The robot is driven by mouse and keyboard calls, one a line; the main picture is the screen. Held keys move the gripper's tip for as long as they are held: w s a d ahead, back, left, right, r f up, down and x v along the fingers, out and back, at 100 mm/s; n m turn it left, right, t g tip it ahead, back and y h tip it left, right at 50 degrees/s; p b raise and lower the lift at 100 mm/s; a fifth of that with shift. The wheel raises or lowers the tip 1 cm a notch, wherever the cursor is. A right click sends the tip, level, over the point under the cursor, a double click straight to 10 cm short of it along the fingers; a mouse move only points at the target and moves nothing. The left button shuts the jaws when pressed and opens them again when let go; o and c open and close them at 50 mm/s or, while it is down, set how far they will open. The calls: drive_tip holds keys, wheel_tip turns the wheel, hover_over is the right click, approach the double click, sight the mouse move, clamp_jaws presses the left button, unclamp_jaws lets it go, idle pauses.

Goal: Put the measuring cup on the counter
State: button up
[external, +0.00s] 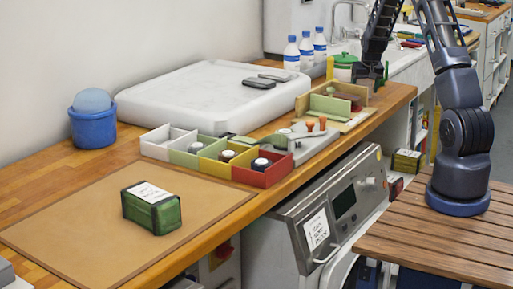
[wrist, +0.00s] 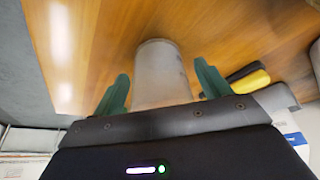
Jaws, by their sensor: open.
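A pale, translucent cylinder that looks like the measuring cup (wrist: 160,68) shows in the wrist view against a wooden surface. My gripper (wrist: 163,90) is open, with one green finger on either side of the cylinder. A gap shows between each finger and the cylinder, so contact is not visible. In the external view my gripper (external: 371,76) hangs near the far right end of the wooden counter (external: 60,190). I cannot make out the cup there.
Colored bins (external: 262,174), a white slab (external: 190,100), a blue tub (external: 92,128) and a green box (external: 152,208) occupy the counter. The brown mat (external: 75,240) is mostly clear.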

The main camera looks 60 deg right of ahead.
drive_tip(key=v, duration=1.2)
drive_tip(key=s+a+r+n+y, duration=0.15)
drive_tip(key=a+r, duration=0.35)
drive_tip(key=a, duration=0.6)
drive_tip(key=s+a+r+n+t, duration=0.1)
drive_tip(key=s+a+r, duration=0.1)
drive_tip(key=a+r, duration=0.6)
drive_tip(key=s+a+r+n+y, duration=0.1)
drive_tip(key=s+a+r+n, duration=0.15)
drive_tip(key=a, duration=1.05)
drive_tip(key=s+a+r+n, duration=0.1)
drive_tip(key=s+a+n, duration=0.3)
drive_tip(key=s+a, duration=1.4)
drive_tip(key=s, duration=0.3)
drive_tip(key=shift+a+r+y, duration=0.35)
drive_tip(key=shift+a, duration=0.05)
